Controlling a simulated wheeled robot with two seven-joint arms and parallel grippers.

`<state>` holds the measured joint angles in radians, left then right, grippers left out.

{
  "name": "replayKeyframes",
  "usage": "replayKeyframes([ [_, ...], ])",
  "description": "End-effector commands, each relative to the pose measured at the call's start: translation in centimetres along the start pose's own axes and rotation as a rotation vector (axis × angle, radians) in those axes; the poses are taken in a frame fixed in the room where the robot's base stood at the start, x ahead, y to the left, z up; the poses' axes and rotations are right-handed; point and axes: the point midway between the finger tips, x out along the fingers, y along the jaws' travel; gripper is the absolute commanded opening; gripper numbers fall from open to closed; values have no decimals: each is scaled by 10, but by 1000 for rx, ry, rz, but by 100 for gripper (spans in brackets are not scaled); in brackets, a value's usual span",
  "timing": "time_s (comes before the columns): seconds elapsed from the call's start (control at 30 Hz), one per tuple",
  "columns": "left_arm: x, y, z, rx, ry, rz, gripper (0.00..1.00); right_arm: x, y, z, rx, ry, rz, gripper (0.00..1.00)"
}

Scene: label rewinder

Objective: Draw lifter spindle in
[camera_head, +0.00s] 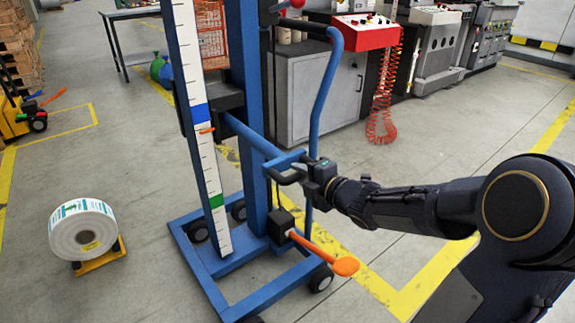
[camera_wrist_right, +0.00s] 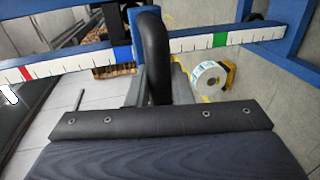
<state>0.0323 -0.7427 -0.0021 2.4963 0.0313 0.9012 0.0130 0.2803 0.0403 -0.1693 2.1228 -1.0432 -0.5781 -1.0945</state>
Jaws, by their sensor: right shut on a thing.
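The lifter is a blue wheeled frame with a tall mast (camera_head: 252,100) and a white scale strip (camera_head: 208,165) with blue and green bands. A blue bar (camera_head: 250,137) runs from the dark carriage block (camera_head: 224,97) toward my right arm; I cannot tell whether it is the spindle. My right gripper (camera_head: 300,173) is shut on a black curved handle (camera_head: 285,177) at that bar's near end. The handle (camera_wrist_right: 156,55) stands up in the middle of the right wrist view. My left gripper is not in view.
A label roll (camera_head: 82,230) rests on a yellow stand at the left, clear of the lifter. An orange pedal (camera_head: 345,266) sticks out low at the lifter's near side. A grey cabinet (camera_head: 318,98) and machines stand behind. The floor between roll and lifter is free.

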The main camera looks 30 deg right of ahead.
Motion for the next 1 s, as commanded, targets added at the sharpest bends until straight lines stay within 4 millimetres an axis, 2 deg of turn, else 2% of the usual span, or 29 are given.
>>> replayKeyframes([
  [0.2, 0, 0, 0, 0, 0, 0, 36, -15, -4, 0, 0, 0, -3, 0],
  [0.53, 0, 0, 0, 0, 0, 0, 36, -16, -6, 0, 1, 0, -7, 0],
  [0.57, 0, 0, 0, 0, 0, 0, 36, -16, -6, 0, 1, 0, -7, 21],
  [0.7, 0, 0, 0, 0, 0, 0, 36, -16, -6, 0, 1, 0, -5, 39],
  [1.0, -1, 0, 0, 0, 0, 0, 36, -17, -3, 0, 0, 0, -2, 39],
])
